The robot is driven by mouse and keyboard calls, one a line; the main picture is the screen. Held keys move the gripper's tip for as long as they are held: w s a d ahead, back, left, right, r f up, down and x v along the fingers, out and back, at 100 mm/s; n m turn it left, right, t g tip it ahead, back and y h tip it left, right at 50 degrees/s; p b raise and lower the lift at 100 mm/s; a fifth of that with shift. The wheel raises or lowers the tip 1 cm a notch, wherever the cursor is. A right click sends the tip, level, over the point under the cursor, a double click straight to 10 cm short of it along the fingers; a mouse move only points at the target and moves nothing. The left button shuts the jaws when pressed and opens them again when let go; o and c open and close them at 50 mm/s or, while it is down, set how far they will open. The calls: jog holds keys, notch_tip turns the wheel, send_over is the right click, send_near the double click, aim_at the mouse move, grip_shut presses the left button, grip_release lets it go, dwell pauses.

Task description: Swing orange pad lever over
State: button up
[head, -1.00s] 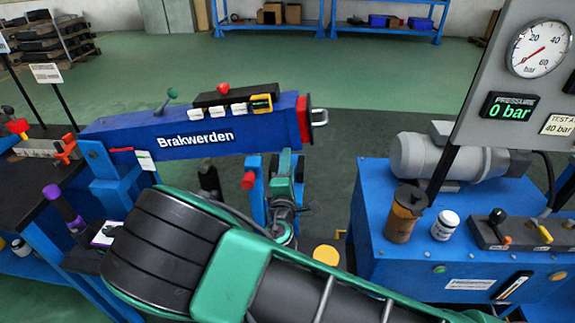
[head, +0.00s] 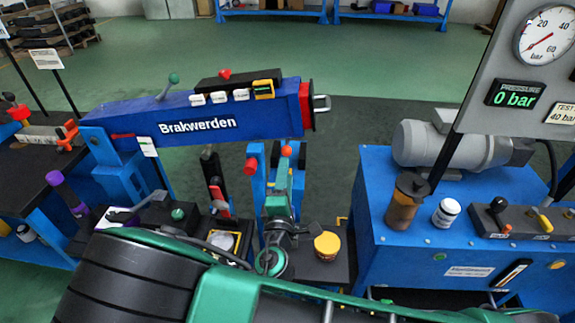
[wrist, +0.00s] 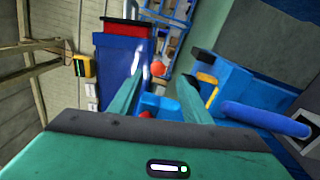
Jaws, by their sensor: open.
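An orange ball knob (head: 286,151), seemingly the end of the orange pad lever, shows just beyond my gripper (head: 282,172) in the head view. The lever's shaft is mostly hidden behind the gripper. In the wrist view an orange-red ball (wrist: 157,69) appears between the two green fingers, close to their tips. My gripper (wrist: 161,80) is open. I see no clear contact between fingers and ball.
The blue Brakwerden beam (head: 205,120) lies behind and left of my gripper. A red-tipped blue post (head: 252,170) stands close left. A yellow-topped container (head: 327,245) sits at right, before the blue pump cabinet (head: 375,210). A red-handled lever (head: 218,193) stands left.

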jog(key=shift+s, duration=0.45)
jog(key=shift+c, duration=0.6)
jog(key=c, duration=0.6)
jog(key=shift+s+a, duration=0.15)
jog(key=shift+s, duration=0.05)
grip_shut()
jog(key=w+a+g+y, duration=0.1)
jog(key=w+a+y, duration=0.1)
jog(key=w, duration=0.5)
jog(key=shift+a+r, duration=0.25)
jog(key=shift+a, duration=0.05)
